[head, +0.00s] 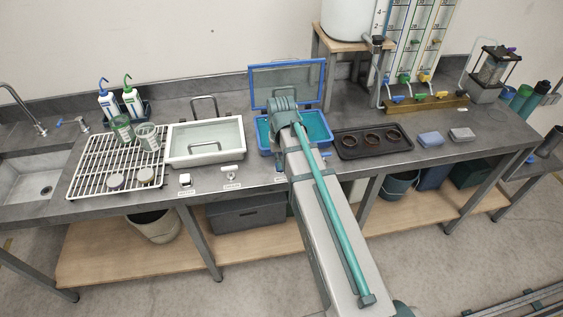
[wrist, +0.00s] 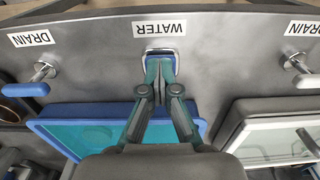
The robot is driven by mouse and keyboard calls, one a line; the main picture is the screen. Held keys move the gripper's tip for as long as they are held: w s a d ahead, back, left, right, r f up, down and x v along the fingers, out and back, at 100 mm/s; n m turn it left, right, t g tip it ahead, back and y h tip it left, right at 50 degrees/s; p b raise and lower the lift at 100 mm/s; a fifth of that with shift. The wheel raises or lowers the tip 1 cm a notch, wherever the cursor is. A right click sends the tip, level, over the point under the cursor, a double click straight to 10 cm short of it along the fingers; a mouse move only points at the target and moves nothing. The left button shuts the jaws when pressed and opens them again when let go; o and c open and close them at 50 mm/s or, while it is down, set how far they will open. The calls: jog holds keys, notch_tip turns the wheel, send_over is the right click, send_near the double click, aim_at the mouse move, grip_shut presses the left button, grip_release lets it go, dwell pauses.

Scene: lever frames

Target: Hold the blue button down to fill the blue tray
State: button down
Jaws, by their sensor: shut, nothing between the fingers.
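The blue tray (head: 261,131) stands on the counter with its blue-framed clear lid raised behind it. Inside is a flat teal surface; I cannot tell the water depth. In the wrist view the blue tray (wrist: 50,125) lies below and left of my gripper. The blue button (wrist: 163,53) sits in a pale frame under a WATER label. My gripper (wrist: 160,66) is shut and empty, with its fingertips over the button and hiding most of it. Contact and how far the button is pressed cannot be told. In the head view my arm hides the gripper tips and button.
A blue-handled drain lever (wrist: 28,89) is left of the button in the wrist view, a white-handled one (wrist: 305,80) right. In the head view a white tray (head: 178,158) and drying rack (head: 85,185) stand left, a dark tray with rings (head: 350,151) right.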

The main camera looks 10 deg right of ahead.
jog(key=shift+s+f, duration=0.15)
jog(key=shift+f, duration=0.4)
notch_tip(320, 180, up, 5)
jog(key=p, duration=0.4)
notch_tip(320, 180, up, 10)
jog(key=b, duration=0.3)
dwell(0.5)
